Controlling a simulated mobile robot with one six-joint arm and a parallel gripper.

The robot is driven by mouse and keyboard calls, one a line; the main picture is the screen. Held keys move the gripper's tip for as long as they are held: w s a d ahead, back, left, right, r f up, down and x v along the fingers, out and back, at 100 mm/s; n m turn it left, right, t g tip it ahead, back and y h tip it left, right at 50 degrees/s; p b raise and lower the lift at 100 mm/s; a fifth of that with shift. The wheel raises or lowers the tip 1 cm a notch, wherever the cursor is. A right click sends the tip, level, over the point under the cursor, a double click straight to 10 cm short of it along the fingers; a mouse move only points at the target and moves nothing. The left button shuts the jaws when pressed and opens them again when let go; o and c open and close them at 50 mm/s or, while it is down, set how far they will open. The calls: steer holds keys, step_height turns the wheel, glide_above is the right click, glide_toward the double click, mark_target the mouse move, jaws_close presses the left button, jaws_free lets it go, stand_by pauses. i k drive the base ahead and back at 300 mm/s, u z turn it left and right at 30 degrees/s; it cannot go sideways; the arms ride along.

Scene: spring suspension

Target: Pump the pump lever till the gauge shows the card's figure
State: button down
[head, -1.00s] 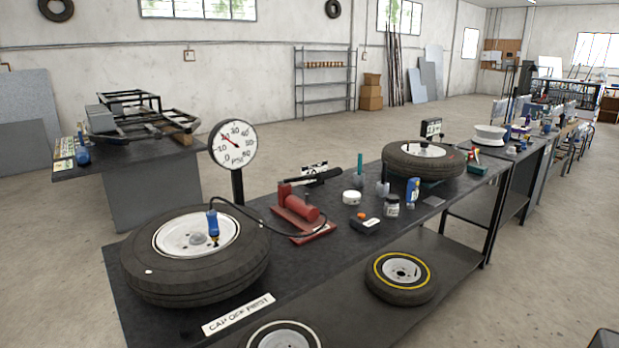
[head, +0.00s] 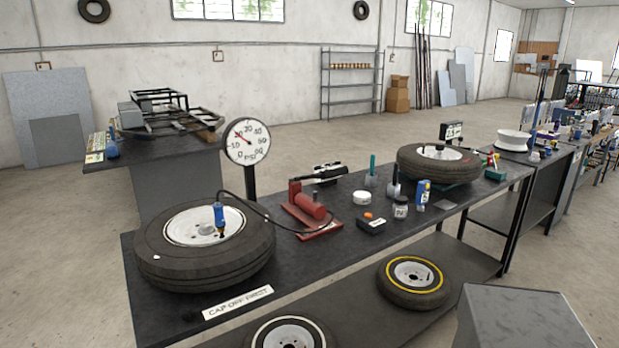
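The red pump (head: 312,207) lies on the dark bench, and its black lever (head: 320,176) slants up to the right. A white card (head: 328,167) stands behind the lever, which partly covers it; its figure is unreadable. The round white gauge (head: 247,141) stands on a black post left of the pump. Its red needle points to the upper left, at roughly 20 on the PSI scale. A black hose runs from the pump to a blue inflator (head: 219,218) on the wheel of the near tire (head: 160,258). My gripper is not in view.
Right of the pump are a black box with an orange button (head: 371,222), a white tub (head: 362,198), a jar (head: 401,206) and a blue can (head: 423,193). Another tire (head: 408,165) lies farther right. A sign (head: 238,302) reads "CAP OFF FIRST". A grey box-like part fills the lower right.

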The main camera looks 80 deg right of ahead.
mark_target(343, 170)
steer(key=u, duration=0.4)
steer(key=k, duration=1.5)
steer(key=z, duration=1.2)
steer(key=i, duration=0.2)
steer(key=u, duration=0.45)
